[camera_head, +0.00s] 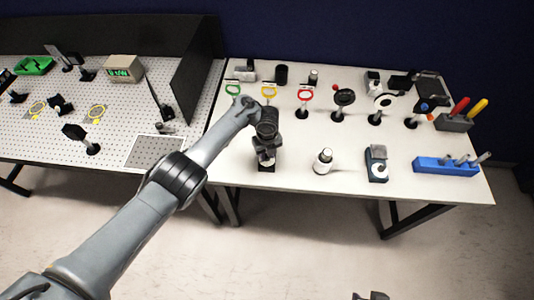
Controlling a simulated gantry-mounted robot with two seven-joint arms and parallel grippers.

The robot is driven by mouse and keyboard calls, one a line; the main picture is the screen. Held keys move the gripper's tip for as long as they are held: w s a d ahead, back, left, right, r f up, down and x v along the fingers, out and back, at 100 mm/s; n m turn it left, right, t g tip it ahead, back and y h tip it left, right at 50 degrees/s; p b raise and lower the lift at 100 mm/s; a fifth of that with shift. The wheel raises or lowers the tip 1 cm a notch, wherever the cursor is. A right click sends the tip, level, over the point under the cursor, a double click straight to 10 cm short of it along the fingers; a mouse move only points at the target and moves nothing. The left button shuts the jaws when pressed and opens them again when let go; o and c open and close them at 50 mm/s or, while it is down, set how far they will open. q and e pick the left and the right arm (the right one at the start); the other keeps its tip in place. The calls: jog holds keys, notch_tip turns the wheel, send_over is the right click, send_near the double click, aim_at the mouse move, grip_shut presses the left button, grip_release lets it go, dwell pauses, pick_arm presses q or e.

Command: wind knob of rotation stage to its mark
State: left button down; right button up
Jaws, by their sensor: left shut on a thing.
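My left gripper (266,152) points down at the front left part of the white table. It is shut on a small part of a dark device that stands under it. This device seems to be the rotation stage (266,168); its dark base shows just below the fingers. The gripper and wrist cover most of it, so its knob and mark cannot be made out. My right gripper is not clearly seen.
Ring-handled posts and mounts stand behind on the white table (220,148). To the right are a white-capped bottle (323,161), a dial device (376,163) and a blue holder (446,167). A perforated board is at left. A cut-off dark shape at the bottom edge is unclear.

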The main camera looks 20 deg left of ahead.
pick_arm(q)
jog(key=c, duration=0.9)
grip_release()
jog(key=shift+o, duration=0.2)
jog(key=shift+r, duration=0.1)
notch_tip(320, 180, up, 11)
jog(key=p, duration=0.3)
jog(key=shift+f+p, duration=0.2)
jog(key=shift+p, duration=0.2)
